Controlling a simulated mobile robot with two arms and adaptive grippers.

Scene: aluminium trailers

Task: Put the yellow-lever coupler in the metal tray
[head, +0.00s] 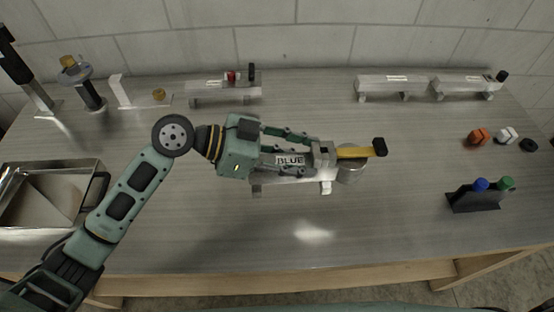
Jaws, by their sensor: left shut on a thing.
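My left gripper (318,158) reaches in from the left, its fingers closed around the grey body of the yellow-lever coupler. The coupler's yellow lever (356,153) points right and ends in a black knob. A light metal block on feet (290,186) lies below the gripper, and a label reading BLUE shows between the fingers. I cannot tell whether the coupler touches the block. A grey round part (350,171) shows under the lever. The metal tray (60,192) is at the left edge of the table, partly cut off, and its visible floor is bare. My right gripper is not in view.
A metal block with a red part (231,77) stands at the back. Two more metal blocks (391,84) stand back right. The front middle of the table is clear.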

